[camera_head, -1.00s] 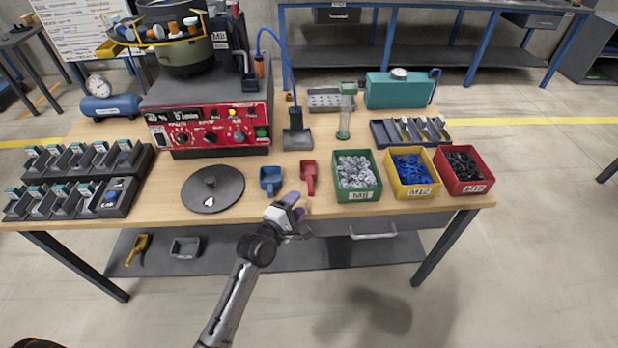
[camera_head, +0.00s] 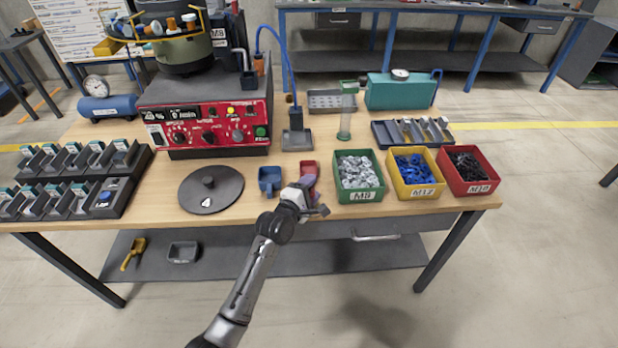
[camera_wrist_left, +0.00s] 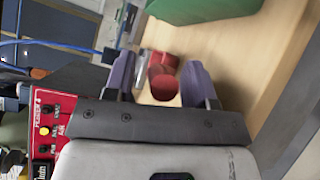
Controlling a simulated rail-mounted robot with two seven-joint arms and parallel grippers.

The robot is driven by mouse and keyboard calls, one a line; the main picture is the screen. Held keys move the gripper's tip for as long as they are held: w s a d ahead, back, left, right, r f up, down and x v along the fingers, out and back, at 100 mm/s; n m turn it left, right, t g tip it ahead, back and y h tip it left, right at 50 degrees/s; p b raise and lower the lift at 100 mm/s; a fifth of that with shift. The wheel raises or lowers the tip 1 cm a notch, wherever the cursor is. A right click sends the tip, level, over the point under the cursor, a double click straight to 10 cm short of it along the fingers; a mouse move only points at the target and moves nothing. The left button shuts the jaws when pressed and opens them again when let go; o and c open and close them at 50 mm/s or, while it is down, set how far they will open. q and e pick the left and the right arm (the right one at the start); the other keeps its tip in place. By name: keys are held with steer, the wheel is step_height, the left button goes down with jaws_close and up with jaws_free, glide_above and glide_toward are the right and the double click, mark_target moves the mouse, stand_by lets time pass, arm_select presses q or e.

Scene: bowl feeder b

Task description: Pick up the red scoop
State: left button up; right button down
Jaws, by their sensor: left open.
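The red scoop (camera_head: 309,168) lies on the wooden table between the blue scoop (camera_head: 269,180) and the green bin. My left gripper (camera_head: 306,184) is at the table's front edge, over the near end of the red scoop and hiding part of it. In the left wrist view the red scoop (camera_wrist_left: 164,82) shows between the two purple fingertips of my left gripper (camera_wrist_left: 159,80). The fingers are apart, with visible gaps on both sides of the scoop. My right gripper does not show.
A green bin (camera_head: 368,196), a yellow bin (camera_head: 420,190) and a red bin (camera_head: 480,184) stand to the right. A round dark lid (camera_head: 211,190) lies to the left. The red control box (camera_head: 205,130) stands behind. A yellow scoop (camera_head: 133,252) lies on the lower shelf.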

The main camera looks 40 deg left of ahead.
arm_select(q)
steer(key=shift+c, duration=0.5)
jaws_close()
steer(key=shift+r, duration=0.15)
